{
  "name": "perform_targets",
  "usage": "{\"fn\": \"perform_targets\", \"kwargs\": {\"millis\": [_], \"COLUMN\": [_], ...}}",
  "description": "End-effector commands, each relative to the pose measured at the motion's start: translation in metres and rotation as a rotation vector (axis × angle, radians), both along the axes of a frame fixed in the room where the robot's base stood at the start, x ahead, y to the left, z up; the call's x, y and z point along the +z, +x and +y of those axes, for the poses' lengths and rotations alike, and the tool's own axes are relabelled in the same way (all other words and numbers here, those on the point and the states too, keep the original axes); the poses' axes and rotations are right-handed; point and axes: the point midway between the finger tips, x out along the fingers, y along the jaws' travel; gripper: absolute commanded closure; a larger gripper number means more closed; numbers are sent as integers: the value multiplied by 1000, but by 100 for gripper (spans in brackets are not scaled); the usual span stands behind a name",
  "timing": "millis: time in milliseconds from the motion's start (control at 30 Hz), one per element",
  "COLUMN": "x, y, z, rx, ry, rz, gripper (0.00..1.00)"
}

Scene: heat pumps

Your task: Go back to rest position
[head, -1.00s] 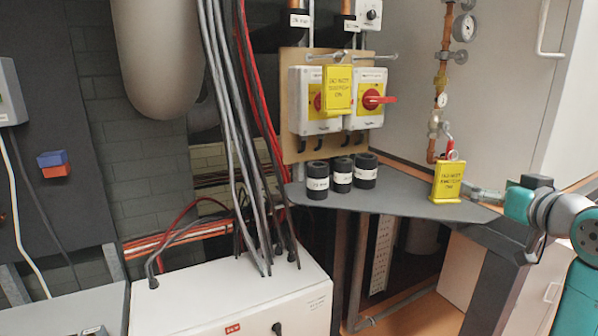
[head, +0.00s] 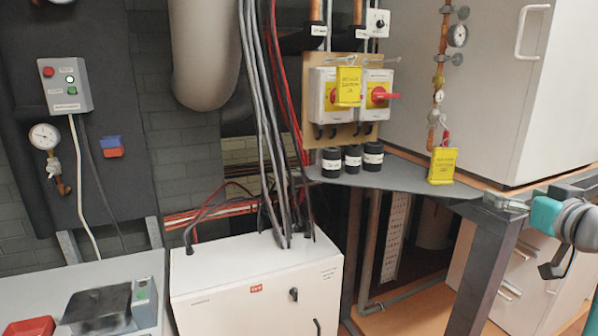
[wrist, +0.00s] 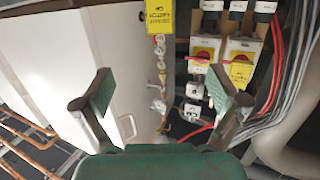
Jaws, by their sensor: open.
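My gripper (wrist: 160,103) is open and empty in the wrist view, its two green-padded fingers spread wide apart. In the head view my gripper (head: 503,203) shows at the right, to the right of a yellow tag (head: 442,166) at the grey shelf's edge. I cannot tell from that view whether it touches anything. The same tag shows at the top of the wrist view (wrist: 160,16). A second yellow tag (head: 348,86) hangs on the left switch box, beside a red rotary switch (head: 380,95).
Several black cylinders (head: 352,157) stand on the grey shelf (head: 400,178). A white cabinet (head: 258,285) with cables stands below. White cupboards (head: 470,100) fill the right. A control box (head: 64,85) and gauge (head: 44,137) are on the left wall.

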Motion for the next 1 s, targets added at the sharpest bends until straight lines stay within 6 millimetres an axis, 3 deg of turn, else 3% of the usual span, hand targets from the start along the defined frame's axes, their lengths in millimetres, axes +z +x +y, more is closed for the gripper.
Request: {"fn": "perform_targets", "kwargs": {"millis": [267, 567, 767, 1000], "x": [-30, -85, -151, -232], "y": [4, 5, -3, -29], "z": [8, 24, 46, 78], "rx": [-3, -14, -30, -58], "ry": [28, 74, 119, 159], "rz": [0, 1, 7, 18], "gripper": [3, 3, 3, 3]}}
